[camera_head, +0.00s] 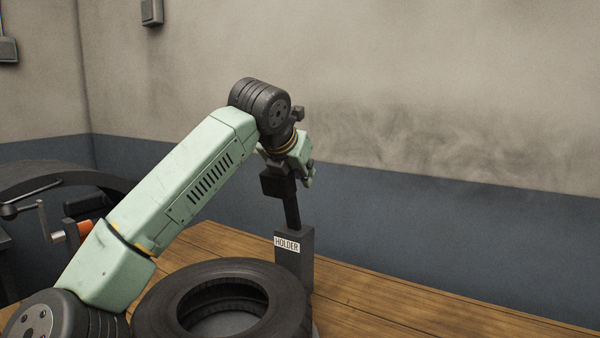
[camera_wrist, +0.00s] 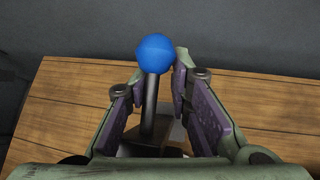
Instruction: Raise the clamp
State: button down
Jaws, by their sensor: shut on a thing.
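The clamp shows in the head view as a dark block on a slanted dark bar (camera_head: 291,205), rising from a dark post labelled HOLDER (camera_head: 307,255). In the wrist view a blue ball knob (camera_wrist: 155,54) tops a dark lever (camera_wrist: 150,105), which I take to be part of the clamp. My gripper (camera_head: 295,172) is at the top of the bar. In the wrist view my gripper (camera_wrist: 161,76) has its purple-padded fingers on either side of the knob and lever, shut on the clamp. The exact contact is partly hidden, and the knob cannot be made out in the head view.
A black tyre (camera_head: 155,307) lies flat in front of the holder on the wooden table (camera_head: 390,305). The table right of the holder is clear. A wall (camera_head: 450,230) stands behind. Dark equipment (camera_head: 60,175) with an orange part stands at the left.

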jog(key=shift+w+a+r+t, duration=0.1)
jog(key=shift+w+r+t, duration=0.05)
jog(key=shift+r, duration=0.3)
jog(key=shift+w+a+r+t, duration=0.1)
jog(key=shift+w+r+t, duration=0.05)
jog(key=shift+r, duration=0.25)
jog(key=c, duration=1.7)
grip_release()
jog(key=o, duration=0.3)
jog(key=shift+s+a+r, duration=0.1)
jog(key=shift+s+r, duration=0.05)
jog(key=shift+s, duration=0.1)
jog(key=shift+o, duration=0.3)
jog(key=v, duration=1)
jog(key=shift+s+f, duration=0.3)
jog(key=shift+s, duration=0.1)
jog(key=shift+s+a+r, duration=0.1)
jog(key=shift+s, duration=0.1)
jog(key=shift+c, duration=0.4)
